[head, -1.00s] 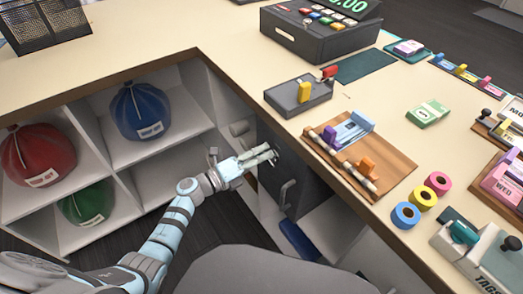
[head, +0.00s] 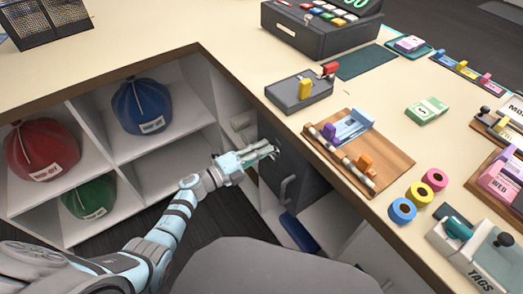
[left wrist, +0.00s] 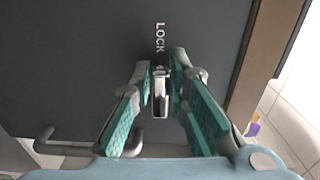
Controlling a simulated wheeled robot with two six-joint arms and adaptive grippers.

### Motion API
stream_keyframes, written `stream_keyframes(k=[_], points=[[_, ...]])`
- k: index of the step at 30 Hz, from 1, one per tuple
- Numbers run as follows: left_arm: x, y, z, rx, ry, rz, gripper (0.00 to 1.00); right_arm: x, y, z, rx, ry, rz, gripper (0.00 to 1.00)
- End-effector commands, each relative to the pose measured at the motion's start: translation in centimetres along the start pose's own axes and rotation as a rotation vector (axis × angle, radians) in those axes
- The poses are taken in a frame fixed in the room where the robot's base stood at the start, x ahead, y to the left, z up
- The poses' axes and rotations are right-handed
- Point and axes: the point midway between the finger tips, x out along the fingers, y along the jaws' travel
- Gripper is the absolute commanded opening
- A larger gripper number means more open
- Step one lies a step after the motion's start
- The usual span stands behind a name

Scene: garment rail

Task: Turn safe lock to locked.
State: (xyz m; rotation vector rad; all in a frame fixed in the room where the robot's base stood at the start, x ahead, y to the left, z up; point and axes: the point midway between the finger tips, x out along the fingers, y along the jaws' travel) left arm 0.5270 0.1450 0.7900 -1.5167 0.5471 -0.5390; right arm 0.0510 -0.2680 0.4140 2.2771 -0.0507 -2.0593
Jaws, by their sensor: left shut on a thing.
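The dark safe (head: 300,172) stands under the counter, with its door facing left and a bar handle (head: 285,190) on it. In the left wrist view, the safe door (left wrist: 70,60) fills the background. A metal lock knob (left wrist: 161,98) stands on it, upright in the picture, below the word LOCK, which reads sideways. My left gripper (head: 272,151) is at the safe door. In the left wrist view its teal-padded fingers (left wrist: 161,72) are on either side of the knob and shut on it. The head view hides the knob behind the fingers. My right gripper is not in view.
The door handle (left wrist: 62,148) shows at lower left in the wrist view. Above the safe is the counter edge, with a wooden tray (head: 390,155) and a grey box (head: 285,96).

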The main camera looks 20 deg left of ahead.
Motion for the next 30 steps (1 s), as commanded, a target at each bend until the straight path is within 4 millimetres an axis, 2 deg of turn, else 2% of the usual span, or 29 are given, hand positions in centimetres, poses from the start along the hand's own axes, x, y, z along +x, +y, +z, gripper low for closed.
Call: stream_keyframes(k=[4,5,8,16,19,23,30], points=[[0.0,0.0,0.0,-0.001,-0.001,0.0,0.0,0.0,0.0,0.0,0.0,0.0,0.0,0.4],[0.0,0.0,0.0,-0.001,-0.001,0.0,0.2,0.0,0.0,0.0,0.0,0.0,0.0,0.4],[0.0,0.0,0.0,0.0,0.0,0.0,0.35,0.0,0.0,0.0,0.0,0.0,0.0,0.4],[0.0,0.0,0.0,0.0,0.0,0.0,0.35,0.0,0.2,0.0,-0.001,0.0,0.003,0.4],[-0.7,0.1,0.0,0.001,-0.001,0.001,0.35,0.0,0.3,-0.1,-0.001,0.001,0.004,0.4],[-3.4,0.1,0.0,0.004,0.001,0.004,0.35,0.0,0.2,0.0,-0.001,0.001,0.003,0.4],[-9.9,0.1,0.0,0.001,0.002,0.004,0.35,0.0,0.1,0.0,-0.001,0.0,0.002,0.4]])
